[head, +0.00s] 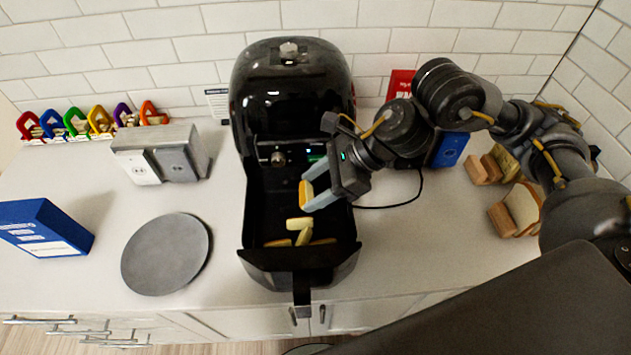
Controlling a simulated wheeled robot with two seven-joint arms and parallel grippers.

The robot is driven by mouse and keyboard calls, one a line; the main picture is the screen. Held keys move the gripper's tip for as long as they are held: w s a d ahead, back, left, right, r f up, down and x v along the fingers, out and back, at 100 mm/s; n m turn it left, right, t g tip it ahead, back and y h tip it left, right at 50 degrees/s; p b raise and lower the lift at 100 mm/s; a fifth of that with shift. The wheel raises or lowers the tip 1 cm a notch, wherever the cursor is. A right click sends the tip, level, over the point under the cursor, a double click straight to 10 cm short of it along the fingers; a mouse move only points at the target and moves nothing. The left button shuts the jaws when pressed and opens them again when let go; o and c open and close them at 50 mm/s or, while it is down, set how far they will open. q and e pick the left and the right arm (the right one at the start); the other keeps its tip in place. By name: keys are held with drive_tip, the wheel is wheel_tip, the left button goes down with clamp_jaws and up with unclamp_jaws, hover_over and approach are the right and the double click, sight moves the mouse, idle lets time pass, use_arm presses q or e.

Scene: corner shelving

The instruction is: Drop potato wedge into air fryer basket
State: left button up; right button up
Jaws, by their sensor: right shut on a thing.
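The black air fryer (290,85) stands against the tiled wall with its basket (253,225) pulled out toward the front. Several yellow potato wedges (299,224) lie on the basket floor near its front. My right gripper (308,196) reaches in from the right and is over the basket. The exact height of the held wedge over the basket floor is hard to tell. My left gripper is not in view.
A round grey plate (166,254) and a blue box (45,228) lie left of the basket. A grey metal block (178,152) stands behind them. Bread and wooden blocks (503,217) stand at the right, under my right arm. A black cord (400,204) runs beside the basket.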

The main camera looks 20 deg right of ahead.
drive_tip(key=o, duration=1)
drive_tip(key=shift+o, duration=0.2)
drive_tip(key=b+v, duration=0.2)
drive_tip(key=v, duration=0.8)
drive_tip(key=shift+d+r+b, duration=0.25)
drive_tip(key=shift+r+b, duration=0.05)
drive_tip(key=shift+b, duration=0.05)
